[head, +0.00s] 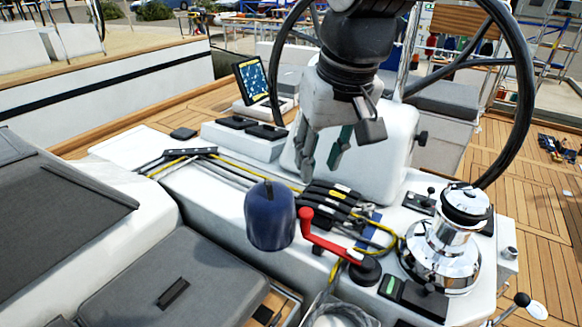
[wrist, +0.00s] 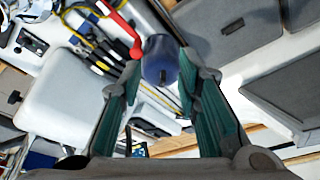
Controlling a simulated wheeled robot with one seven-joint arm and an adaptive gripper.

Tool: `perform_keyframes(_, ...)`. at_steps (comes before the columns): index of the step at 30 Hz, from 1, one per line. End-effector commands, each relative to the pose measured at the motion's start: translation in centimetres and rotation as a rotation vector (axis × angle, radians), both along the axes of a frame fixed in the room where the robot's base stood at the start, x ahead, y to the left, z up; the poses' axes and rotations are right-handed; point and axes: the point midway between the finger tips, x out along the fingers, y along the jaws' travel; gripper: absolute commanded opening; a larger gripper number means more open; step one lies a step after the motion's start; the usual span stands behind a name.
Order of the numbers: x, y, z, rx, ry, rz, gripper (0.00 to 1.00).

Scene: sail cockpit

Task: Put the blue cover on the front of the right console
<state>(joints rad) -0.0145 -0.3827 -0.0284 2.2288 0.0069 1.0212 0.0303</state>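In the wrist view, the cover (wrist: 160,60) shows beyond the fingertips, in line with the gap between my fingers (wrist: 158,75). It appears apart from both fingers.
A red-handled lever (head: 325,238), black rope clutches (head: 330,200) and yellow lines lie right of the cover. A chrome winch (head: 440,250) stands farther right. The steering wheel (head: 525,90) rises around my arm. A grey cushion (head: 170,280) lies at the front left.

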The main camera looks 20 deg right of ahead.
Motion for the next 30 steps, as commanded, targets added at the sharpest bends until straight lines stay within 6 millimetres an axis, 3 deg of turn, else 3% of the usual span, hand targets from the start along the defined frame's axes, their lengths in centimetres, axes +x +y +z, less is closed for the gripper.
perform_keyframes(1,-2.1,0.0,-0.2,-0.005,-0.022,0.007,0.31)
perform_keyframes(3,-4.4,0.0,-0.9,-0.012,-0.045,0.017,0.31)
perform_keyframes(10,-9.2,0.0,-3.1,-0.031,-0.096,0.037,0.31)
perform_keyframes(15,-10.2,0.0,-3.8,-0.037,-0.107,0.041,0.31)
perform_keyframes(30,-10.2,0.0,-3.8,-0.036,-0.106,0.042,0.31)
